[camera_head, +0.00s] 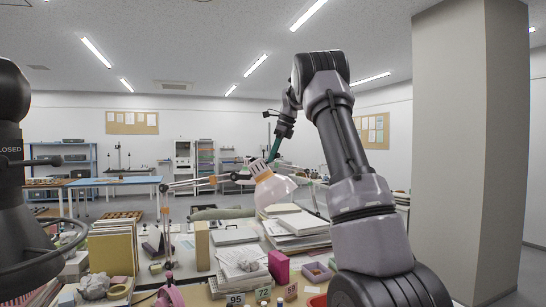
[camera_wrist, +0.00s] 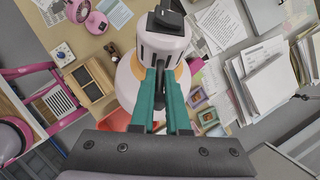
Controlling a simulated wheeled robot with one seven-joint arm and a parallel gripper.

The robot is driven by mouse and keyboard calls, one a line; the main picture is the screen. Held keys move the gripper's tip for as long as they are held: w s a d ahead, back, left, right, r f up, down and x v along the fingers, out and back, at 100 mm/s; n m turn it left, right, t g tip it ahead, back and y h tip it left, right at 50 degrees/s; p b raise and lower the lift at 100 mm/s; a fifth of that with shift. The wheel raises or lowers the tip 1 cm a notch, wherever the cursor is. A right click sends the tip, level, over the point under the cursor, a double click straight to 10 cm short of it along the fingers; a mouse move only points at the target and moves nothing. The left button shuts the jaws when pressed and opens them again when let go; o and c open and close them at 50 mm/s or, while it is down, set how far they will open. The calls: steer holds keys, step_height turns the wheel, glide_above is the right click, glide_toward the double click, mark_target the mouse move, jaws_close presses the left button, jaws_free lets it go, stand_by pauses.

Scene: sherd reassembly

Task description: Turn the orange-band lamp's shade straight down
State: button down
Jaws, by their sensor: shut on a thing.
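The orange-band lamp (camera_head: 275,191) is a pale, bell-shaped shade on a jointed arm, standing over the cluttered table in the head view. Its shade is tilted, with the mouth facing down and toward the right. The orange band (camera_head: 258,167) runs round its neck. My gripper (camera_head: 272,157) reaches down from above with teal fingers at the top of the shade. In the wrist view, my gripper (camera_wrist: 162,75) is shut on the lamp's head (camera_wrist: 163,30), with a dark narrow part between the fingers. The fingers hide part of the shade and band.
The table holds stacked papers (camera_head: 300,222), upright folders (camera_head: 112,250), a magenta box (camera_head: 278,266) and number cards (camera_head: 235,299). Pink lamp parts (camera_wrist: 97,22) lie at the upper left of the wrist view. A square pillar (camera_head: 470,130) stands at right. The air above the table is open.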

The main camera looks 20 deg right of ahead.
mark_target(281, 177)
steer(key=shift+d, duration=0.15)
steer(key=shift+s+d+f+t+y, duration=0.35)
steer(key=shift+d+f+y, duration=0.05)
steer(key=shift+f, duration=0.2)
steer(key=shift+s+d+f+t+y, duration=0.3)
steer(key=shift+d+f+t+y, duration=0.1)
steer(key=shift+f, duration=0.2)
steer(key=shift+s+d+f+t+y, duration=0.2)
steer(key=shift+f+t+y, duration=0.2)
steer(key=shift+f, duration=0.2)
steer(key=shift+s+d+f+t+y, duration=0.15)
steer(key=shift+f+t+y, duration=0.1)
steer(key=shift+f+y, duration=0.3)
steer(key=shift+s+d+f+t+y, duration=0.1)
steer(key=shift+f+t+y, duration=0.3)
steer(key=shift+f, duration=0.35)
steer(key=shift+d+f+t+y, duration=0.1)
steer(key=shift+f+t+y, duration=0.3)
steer(key=shift+f, duration=0.3)
steer(key=c, duration=0.9)
jaws_free()
